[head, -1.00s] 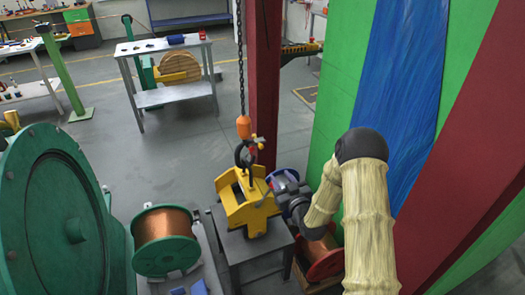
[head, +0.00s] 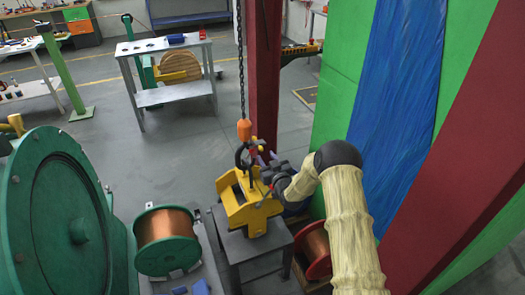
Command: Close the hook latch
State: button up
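A dark hook (head: 242,155) hangs below an orange block (head: 244,130) on a chain. It sits at the top of a yellow lifting frame (head: 250,209) that stands on a grey table. The hook's latch is too small to make out. My gripper (head: 262,157) is just right of the hook, close to it, with its fingers near the top of the yellow frame. Whether it touches the hook or latch cannot be told. Its finger opening is too small to read.
The grey table (head: 242,247) carries the yellow frame. A copper spool with green flanges (head: 166,240) is at left, beside a large green disc (head: 58,215). A red-flanged copper spool (head: 316,250) is at right. A dark red column (head: 263,85) stands behind the hook.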

aim_at(262, 151)
jog(key=shift+p+x, duration=0.35)
jog(key=shift+x, duration=2)
grip_shut()
